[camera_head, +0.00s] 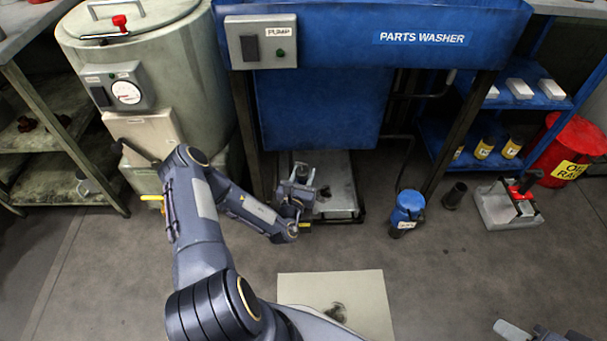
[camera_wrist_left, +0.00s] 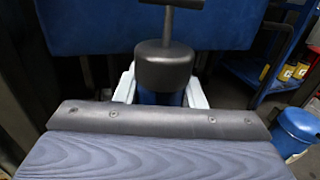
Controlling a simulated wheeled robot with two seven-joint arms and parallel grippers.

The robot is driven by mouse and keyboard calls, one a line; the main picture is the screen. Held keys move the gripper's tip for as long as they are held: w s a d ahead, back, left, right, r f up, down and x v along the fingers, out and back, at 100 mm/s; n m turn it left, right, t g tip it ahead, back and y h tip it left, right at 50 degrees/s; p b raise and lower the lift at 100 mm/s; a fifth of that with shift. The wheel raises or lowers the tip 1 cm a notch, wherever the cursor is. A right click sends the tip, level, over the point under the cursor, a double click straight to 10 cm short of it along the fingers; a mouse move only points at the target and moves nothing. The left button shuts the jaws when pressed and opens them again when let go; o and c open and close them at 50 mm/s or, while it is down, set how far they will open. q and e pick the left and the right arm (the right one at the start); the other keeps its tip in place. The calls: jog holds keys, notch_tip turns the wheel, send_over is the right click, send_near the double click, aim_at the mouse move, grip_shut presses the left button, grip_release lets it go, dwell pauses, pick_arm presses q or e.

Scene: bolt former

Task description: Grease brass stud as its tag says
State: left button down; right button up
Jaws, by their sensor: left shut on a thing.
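My left gripper (camera_head: 304,184) is low in front of the parts washer, over the near left part of a metal tray. It is shut on a canister with a dark round cap, a T-shaped handle on top and a blue body (camera_wrist_left: 165,68). In the left wrist view its pale fingers stand on both sides of the body, and the canister looks upright. The canister's lower end is hidden. My right gripper (camera_head: 513,330) is only partly in view at the bottom right, and its opening does not show. I cannot make out a brass stud or a readable tag.
A blue parts washer (camera_head: 350,25) stands above the metal tray (camera_head: 338,185). A blue can (camera_head: 407,208), a dark cup (camera_head: 455,195), a grey box with a red part (camera_head: 500,208) and a red bin (camera_head: 573,150) stand right. A pale mat (camera_head: 365,300) lies on open floor.

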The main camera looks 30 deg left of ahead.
pick_arm(q)
jog(key=shift+r+p, duration=0.5)
jog(key=shift+p, duration=0.4)
jog(key=shift+r, duration=0.1)
notch_tip(320, 180, up, 5)
jog(key=p, duration=0.5)
dwell(0.3)
dwell(0.4)
